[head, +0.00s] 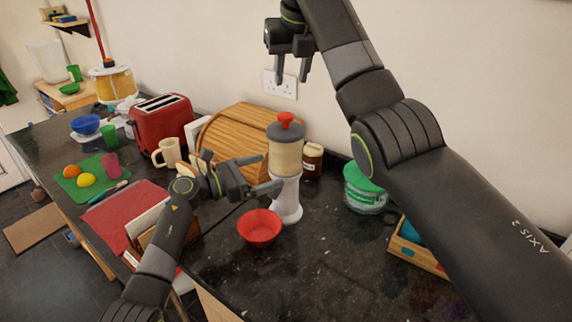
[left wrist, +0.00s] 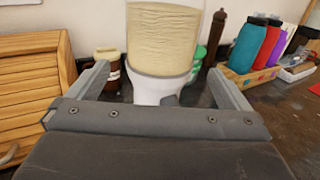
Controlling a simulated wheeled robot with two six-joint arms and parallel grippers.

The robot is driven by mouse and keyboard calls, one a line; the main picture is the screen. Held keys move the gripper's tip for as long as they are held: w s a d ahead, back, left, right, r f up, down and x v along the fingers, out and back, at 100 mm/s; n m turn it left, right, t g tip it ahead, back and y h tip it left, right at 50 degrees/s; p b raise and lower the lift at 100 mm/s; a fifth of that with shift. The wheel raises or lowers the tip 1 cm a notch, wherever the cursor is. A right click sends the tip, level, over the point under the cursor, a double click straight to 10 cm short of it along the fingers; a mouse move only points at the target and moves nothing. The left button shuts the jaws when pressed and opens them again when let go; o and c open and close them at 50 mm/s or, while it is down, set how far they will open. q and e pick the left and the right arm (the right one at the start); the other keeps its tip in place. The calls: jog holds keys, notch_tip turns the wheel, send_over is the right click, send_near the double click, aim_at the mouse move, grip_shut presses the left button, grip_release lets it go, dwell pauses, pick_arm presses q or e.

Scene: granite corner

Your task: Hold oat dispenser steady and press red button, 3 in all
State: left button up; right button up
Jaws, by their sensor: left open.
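The oat dispenser (head: 285,158) stands upright on the dark counter, with a grey lid, a clear body of pale oats and a white base. Its red button (head: 286,118) is on top. My left gripper (head: 268,183) is open at the level of the dispenser's lower body. In the left wrist view the dispenser (left wrist: 164,42) appears between the open fingers (left wrist: 165,92); I cannot tell whether either finger touches it. The button is out of that view. My right gripper (head: 292,70) is open and empty, well above the button.
A red bowl (head: 261,229) sits before the dispenser's base. A wooden bread box (head: 232,138) and a brown jar (head: 312,160) stand behind. A green-lidded container (head: 364,187) and a wooden crate (head: 414,253) are to the right. The front counter is clear.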

aim_at(287, 164)
pick_arm(q)
jog(key=x, duration=0.7)
jog(key=shift+d, duration=0.1)
jog(key=c, duration=1.4)
jog(key=shift+o, duration=0.2)
pick_arm(e)
grip_shut()
dwell(0.5)
